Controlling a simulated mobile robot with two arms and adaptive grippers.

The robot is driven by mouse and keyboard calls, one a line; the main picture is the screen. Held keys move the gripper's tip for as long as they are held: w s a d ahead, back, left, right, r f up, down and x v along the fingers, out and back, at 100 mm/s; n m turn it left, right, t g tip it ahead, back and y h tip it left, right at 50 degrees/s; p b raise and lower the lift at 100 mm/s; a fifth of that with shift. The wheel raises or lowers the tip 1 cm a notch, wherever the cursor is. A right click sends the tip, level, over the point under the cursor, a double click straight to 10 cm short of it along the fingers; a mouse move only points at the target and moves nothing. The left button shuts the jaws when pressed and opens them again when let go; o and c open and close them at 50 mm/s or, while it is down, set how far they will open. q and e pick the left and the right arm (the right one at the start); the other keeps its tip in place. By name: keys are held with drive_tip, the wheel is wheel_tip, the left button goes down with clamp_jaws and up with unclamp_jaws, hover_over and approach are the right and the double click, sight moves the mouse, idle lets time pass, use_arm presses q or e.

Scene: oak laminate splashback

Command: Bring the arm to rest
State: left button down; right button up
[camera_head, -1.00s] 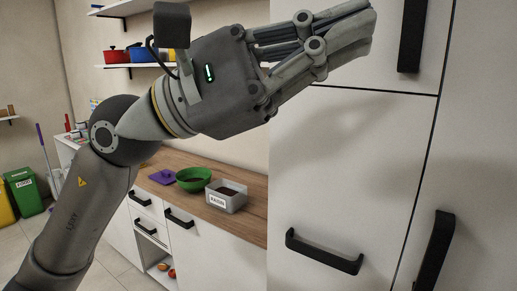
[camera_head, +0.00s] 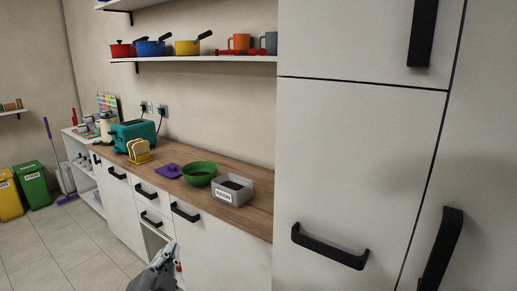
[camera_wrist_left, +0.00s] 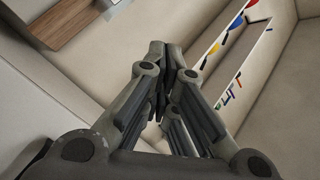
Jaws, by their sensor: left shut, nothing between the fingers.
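My left gripper (camera_head: 160,262) shows at the bottom edge of the head view, low in front of the white drawer fronts. My right gripper is in neither view.
The wooden counter (camera_head: 255,219) carries a grey box (camera_head: 245,193), a green bowl (camera_head: 199,173), a purple item (camera_head: 168,170), a toast rack (camera_head: 139,151) and a teal toaster (camera_head: 133,134). Tall white cabinets (camera_head: 360,150) with black handles stand at the right. Open floor (camera_head: 70,250) lies at the left.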

use_arm(q)
drive_tip(key=s+a+f+n+g, duration=0.1)
drive_tip(key=s+f+n+g, duration=0.35)
drive_tip(key=f, duration=0.85)
drive_tip(key=s+f+n+g, duration=0.1)
drive_tip(key=s+f+g, duration=0.2)
drive_tip(key=s+f, duration=0.35)
drive_tip(key=s+f+n+g+h, duration=0.1)
drive_tip(key=s+f+g, duration=0.25)
drive_tip(key=s, duration=0.55)
drive_tip(key=s+f+n+g, duration=0.1)
drive_tip(key=s+f+g, duration=0.2)
drive_tip(key=s+f, duration=0.35)
wheel_tip(320, 180, down, 23)
drive_tip(key=s+g, duration=0.1)
drive_tip(key=s, duration=0.1)
drive_tip(key=s+a+f+g, duration=0.1)
drive_tip(key=s+a+f, duration=0.2)
drive_tip(key=s+f, duration=1.3)
drive_tip(key=shift+s+f+m, duration=0.4)
drive_tip(key=shift+s+m, duration=0.05)
drive_tip(key=shift+s, duration=0.35)
